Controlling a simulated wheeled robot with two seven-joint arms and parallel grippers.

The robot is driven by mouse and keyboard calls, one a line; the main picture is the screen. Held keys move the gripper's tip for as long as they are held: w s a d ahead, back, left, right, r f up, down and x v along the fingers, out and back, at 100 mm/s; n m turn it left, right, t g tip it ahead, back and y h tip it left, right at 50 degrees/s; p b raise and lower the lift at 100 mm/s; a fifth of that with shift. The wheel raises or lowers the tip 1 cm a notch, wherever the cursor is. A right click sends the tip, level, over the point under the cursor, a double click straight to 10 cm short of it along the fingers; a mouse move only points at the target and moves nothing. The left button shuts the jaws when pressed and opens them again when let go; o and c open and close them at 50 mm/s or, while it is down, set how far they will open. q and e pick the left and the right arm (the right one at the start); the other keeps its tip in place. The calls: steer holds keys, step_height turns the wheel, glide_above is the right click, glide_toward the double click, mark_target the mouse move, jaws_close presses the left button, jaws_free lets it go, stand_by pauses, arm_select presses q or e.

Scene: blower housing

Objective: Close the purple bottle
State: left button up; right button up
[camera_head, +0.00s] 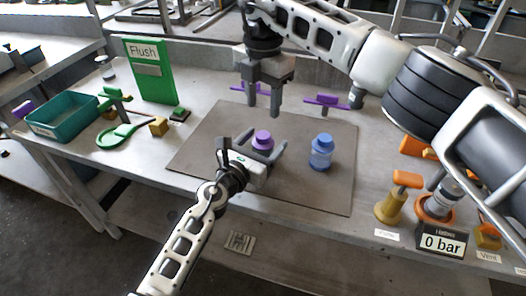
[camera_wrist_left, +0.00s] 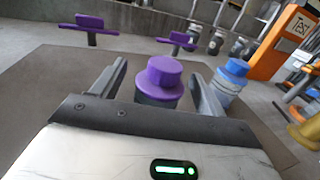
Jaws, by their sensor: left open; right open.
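The purple bottle (camera_head: 262,141) stands upright on the dark mat, its purple cap (camera_wrist_left: 160,77) on top. I cannot tell how tightly the cap sits. My left gripper (camera_head: 253,146) is open, its fingers on either side of the bottle; in the left wrist view gaps show between the cap and both fingers. The bottle's lower body is mostly hidden by this gripper. My right gripper (camera_head: 263,107) is open and empty, pointing down above and slightly behind the purple cap.
A blue bottle (camera_head: 321,152) stands just right of my left gripper. Purple T-shaped handles (camera_head: 326,100) stand at the mat's back edge. A teal bin (camera_head: 62,117), green Flush panel (camera_head: 150,70) and green tools are at left. Orange and yellow valves (camera_head: 390,208) and a gauge (camera_head: 440,241) are at right.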

mark_target(263, 135)
arm_select(q)
jaws_close()
arm_select(e)
steer(key=n, duration=2.7)
steer(key=shift+r, duration=0.1)
steer(key=shift+f, duration=4.05)
